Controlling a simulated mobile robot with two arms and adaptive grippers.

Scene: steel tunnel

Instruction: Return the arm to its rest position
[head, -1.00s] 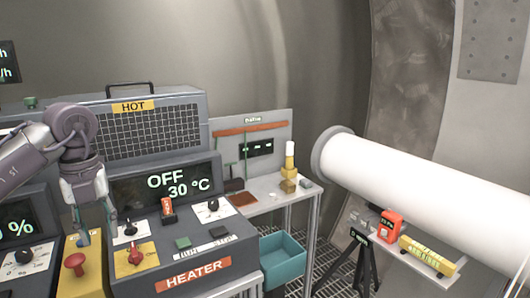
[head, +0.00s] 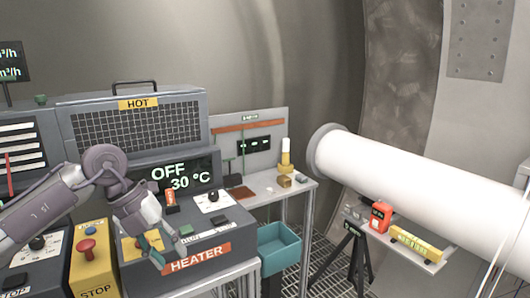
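My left arm (head: 45,215) comes in from the left with its elbow bent. My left gripper (head: 155,250) hangs in front of the heater's control panel (head: 215,225), over its yellow plate. Its teal fingers look apart, and I see nothing held between them. The gripper covers most of the yellow plate and the red knob there. The heater display (head: 178,176) reads OFF and 30 °C. My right gripper is not in view.
A yellow stop box (head: 92,270) with a red button stands left of the gripper. A side bench (head: 265,190) and a teal bin (head: 279,245) are to the right. A white pipe (head: 430,178) and a tripod (head: 352,255) stand farther right.

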